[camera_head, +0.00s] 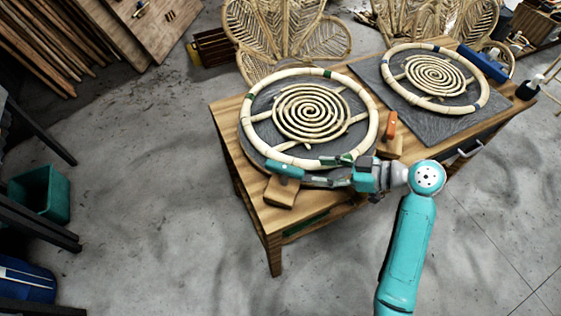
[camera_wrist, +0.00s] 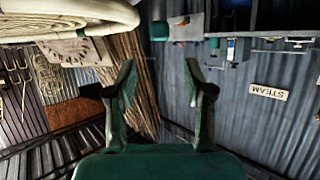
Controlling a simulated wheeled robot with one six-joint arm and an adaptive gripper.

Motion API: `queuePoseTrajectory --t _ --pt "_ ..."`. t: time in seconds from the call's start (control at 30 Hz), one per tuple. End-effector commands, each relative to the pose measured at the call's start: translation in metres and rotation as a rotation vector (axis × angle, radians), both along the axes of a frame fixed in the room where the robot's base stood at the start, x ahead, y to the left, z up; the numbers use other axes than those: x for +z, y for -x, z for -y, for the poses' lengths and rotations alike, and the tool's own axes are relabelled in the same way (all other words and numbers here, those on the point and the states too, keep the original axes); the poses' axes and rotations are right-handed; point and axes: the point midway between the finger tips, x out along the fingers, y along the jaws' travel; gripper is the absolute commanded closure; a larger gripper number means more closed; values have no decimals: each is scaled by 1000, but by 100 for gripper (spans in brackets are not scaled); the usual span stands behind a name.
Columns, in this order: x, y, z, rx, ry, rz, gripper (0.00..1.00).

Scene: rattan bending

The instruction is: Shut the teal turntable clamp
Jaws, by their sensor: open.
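The teal clamp (camera_head: 285,169) stands on a small wooden block (camera_head: 281,192) at the front left edge of the turntable (camera_head: 258,110). A round rattan coil (camera_head: 311,112) inside a thick rattan ring (camera_head: 246,118) lies on the turntable. My gripper (camera_head: 331,171) is open and empty, close to the right of the teal clamp, its fingers pointing left at it. I cannot tell whether the clamp's lever is up or down. In the wrist view both fingers of my gripper (camera_wrist: 164,88) are apart with nothing between them. The clamp does not show clearly there.
An orange clamp (camera_head: 391,124) stands on another wooden block (camera_head: 389,147) right of the turntable. A second rattan ring (camera_head: 388,73) lies on a dark slab (camera_head: 420,124). The thick ring also fills the wrist view's upper left (camera_wrist: 75,17).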

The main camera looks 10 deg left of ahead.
Motion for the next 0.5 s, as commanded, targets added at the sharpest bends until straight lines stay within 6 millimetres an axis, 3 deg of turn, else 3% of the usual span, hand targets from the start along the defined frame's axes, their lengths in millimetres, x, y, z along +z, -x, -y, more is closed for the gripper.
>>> queuePoseTrajectory --t 0.17,0.5 --pt "0 -2 -7 19 0 6 48" --pt "-21 -11 -58 18 0 5 48"
